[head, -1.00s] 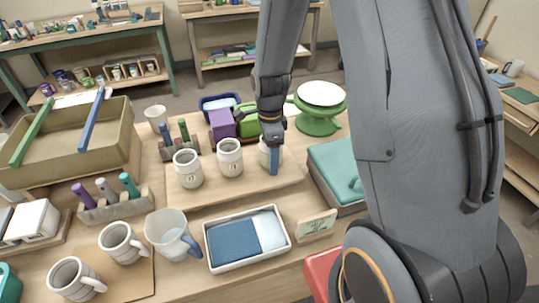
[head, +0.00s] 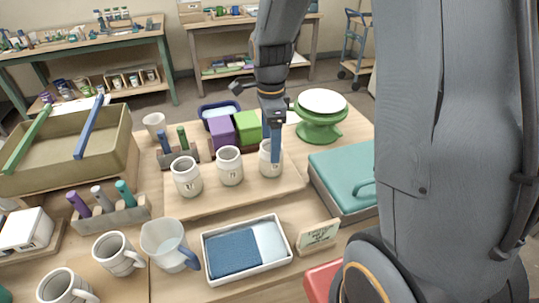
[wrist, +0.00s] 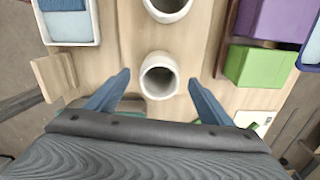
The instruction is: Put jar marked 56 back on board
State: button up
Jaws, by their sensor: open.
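Three white jars stand upright in a row on a light wooden board (head: 215,203): a left jar (head: 187,178), a middle jar (head: 229,167) and a right jar (head: 268,166). The marks on them are too small to read surely. My gripper (head: 276,158) is over the right jar, one blue finger hiding part of it. In the wrist view my gripper (wrist: 158,80) is open, its blue fingers on either side of the right jar (wrist: 159,93), with gaps visible. The middle jar (wrist: 168,5) is at the top edge there.
A purple box (head: 222,133) and green box (head: 247,125) stand close behind the jars. A teal-lidded case (head: 340,165) is at right, a green stand (head: 320,130) behind it. A white tray (head: 290,255), small sign (head: 318,236) and clear pitcher (head: 163,238) are in front.

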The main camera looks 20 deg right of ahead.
notch_tip(320, 180, up, 3)
jog(key=shift+r, duration=0.1)
jog(key=shift+s+r+n, duration=0.15)
jog(key=shift+s+n, duration=0.1)
jog(key=shift+n, duration=0.15)
jog(key=s+f+n+t, duration=0.1)
jog(key=s+f+n, duration=0.1)
jog(key=s+n, duration=1)
jog(key=n, duration=0.6)
jog(key=shift+s, duration=0.3)
